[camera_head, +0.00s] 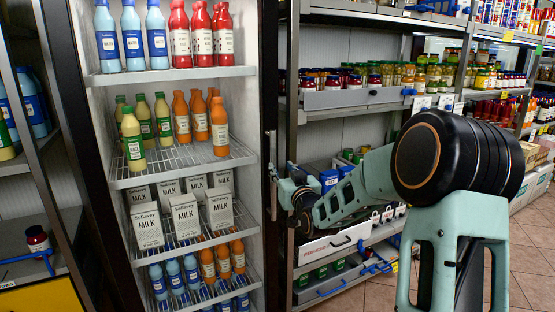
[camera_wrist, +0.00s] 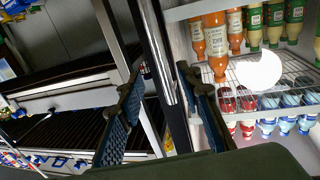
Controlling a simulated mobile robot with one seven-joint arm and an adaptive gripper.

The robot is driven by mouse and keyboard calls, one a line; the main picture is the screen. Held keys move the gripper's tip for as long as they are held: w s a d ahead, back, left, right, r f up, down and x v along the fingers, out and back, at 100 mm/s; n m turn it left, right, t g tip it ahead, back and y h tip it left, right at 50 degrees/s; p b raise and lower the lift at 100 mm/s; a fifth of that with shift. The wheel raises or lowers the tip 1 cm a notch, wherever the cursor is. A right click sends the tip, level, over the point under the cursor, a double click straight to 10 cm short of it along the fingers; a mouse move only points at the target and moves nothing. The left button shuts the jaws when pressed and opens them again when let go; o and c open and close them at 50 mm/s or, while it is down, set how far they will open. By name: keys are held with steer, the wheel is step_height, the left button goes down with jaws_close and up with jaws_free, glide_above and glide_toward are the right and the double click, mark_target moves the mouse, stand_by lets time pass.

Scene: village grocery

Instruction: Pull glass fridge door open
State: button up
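The glass fridge door (camera_head: 268,110) stands in front of the lit shelves in the head view, its dark right-hand frame upright. It looks closed, flush with the cabinet. My gripper (camera_head: 278,188) is at that frame, about mid-height. In the wrist view my gripper (camera_wrist: 160,82) has its two fingers spread apart. A shiny vertical handle bar (camera_wrist: 163,55) along the door's dark edge runs between the fingers. I see gaps beside the bar, and whether either finger touches it I cannot tell. A white round glare lies over the bottles at the right.
Bottles and milk cartons (camera_head: 184,216) fill the fridge shelves. Shelving with jars (camera_head: 350,98) stands close at the right, behind my arm. Another shelf unit (camera_head: 25,185) is at the left. Tiled floor (camera_head: 530,265) shows at the lower right.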

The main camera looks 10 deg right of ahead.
mark_target(274, 158)
steer(key=w, duration=0.3)
steer(key=w+a+p, duration=0.1)
steer(key=w, duration=0.6)
steer(key=shift+w+a+p, duration=0.1)
steer(key=shift+a+p, duration=0.05)
steer(key=shift+p, duration=0.25)
jaws_close()
